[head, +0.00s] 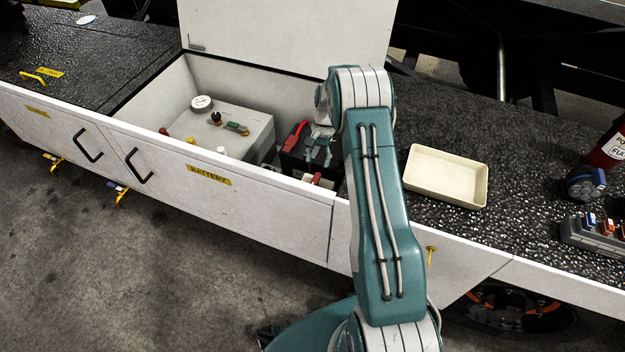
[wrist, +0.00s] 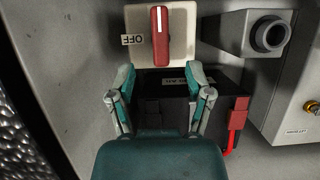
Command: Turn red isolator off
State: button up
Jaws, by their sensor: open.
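The red isolator handle (wrist: 160,37) stands upright on a cream plate (wrist: 181,20) at the top middle of the wrist view. An OFF label (wrist: 131,39) is to the left of the handle. The white line on the handle points up, not at OFF. My gripper (wrist: 161,80) is open, its fingers apart below the plate on either side of the handle's line, with nothing between them. In the head view my gripper (head: 318,152) is down inside the open battery compartment; a small red part (head: 316,178) shows just below it, largely hidden.
A black battery (wrist: 170,100) with a red terminal cover (wrist: 238,113) lies under my fingers. The raised lid (head: 290,30) stands behind. A cream tray (head: 446,176) lies on the deck to the right.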

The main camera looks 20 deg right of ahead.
aim_at(314, 181)
jog(key=x, duration=0.8)
jog(key=shift+a, duration=0.1)
grip_shut()
